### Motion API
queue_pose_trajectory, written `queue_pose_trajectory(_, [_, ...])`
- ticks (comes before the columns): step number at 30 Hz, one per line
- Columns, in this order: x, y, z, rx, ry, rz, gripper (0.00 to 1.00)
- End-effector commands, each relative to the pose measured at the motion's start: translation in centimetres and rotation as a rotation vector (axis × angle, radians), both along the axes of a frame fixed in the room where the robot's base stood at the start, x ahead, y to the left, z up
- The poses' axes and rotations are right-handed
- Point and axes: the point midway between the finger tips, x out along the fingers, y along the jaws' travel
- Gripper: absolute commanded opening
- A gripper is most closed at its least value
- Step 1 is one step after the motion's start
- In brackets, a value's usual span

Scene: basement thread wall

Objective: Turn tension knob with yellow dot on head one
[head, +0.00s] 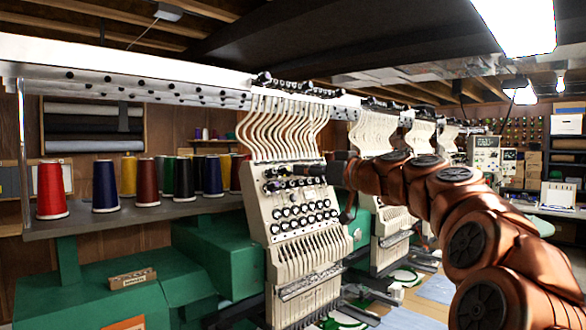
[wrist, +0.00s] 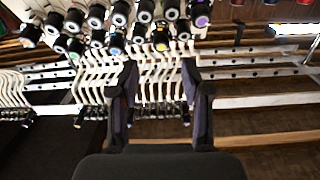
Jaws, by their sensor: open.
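The nearest embroidery head (head: 312,246) is a cream panel with rows of black tension knobs that have pale centres. In the wrist view, a knob with a yellow-orange face (wrist: 160,38) sits at the top middle, in the row closest to my fingers. I cannot make out the yellow dot in the head view. My gripper (wrist: 159,68) is open and empty, its two dark fingers apart on either side of that knob's column and short of it. In the head view my gripper (head: 318,170) is at the upper knobs, partly hidden by its own wrist.
Knobs with a blue (wrist: 116,43) and a purple (wrist: 202,19) face lie close by. White thread tubes (head: 285,125) rise above the panel. Thread cones (head: 52,190) stand on a shelf at left. More heads (head: 392,222) stand behind my arm.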

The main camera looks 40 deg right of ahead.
Motion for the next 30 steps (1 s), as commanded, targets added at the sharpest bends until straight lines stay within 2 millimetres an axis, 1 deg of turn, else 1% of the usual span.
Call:
queue_pose_trajectory(1, [0.8,0.2,0.2,0.002,0.003,0.002,0.47])
queue_pose_trajectory(6, [3.2,0.6,0.2,0.003,0.003,0.005,0.47])
queue_pose_trajectory(9, [4.4,0.7,0.1,0.001,0.004,0.005,0.47])
queue_pose_trajectory(12, [5.2,0.7,0.0,0.002,0.004,0.004,0.47])
queue_pose_trajectory(16, [5.6,0.8,0.0,0.003,0.002,0.003,0.47])
queue_pose_trajectory(23, [5.6,0.8,0.0,0.002,0.001,0.003,0.47])
queue_pose_trajectory(30, [5.6,0.8,0.0,0.002,0.002,0.003,0.24])
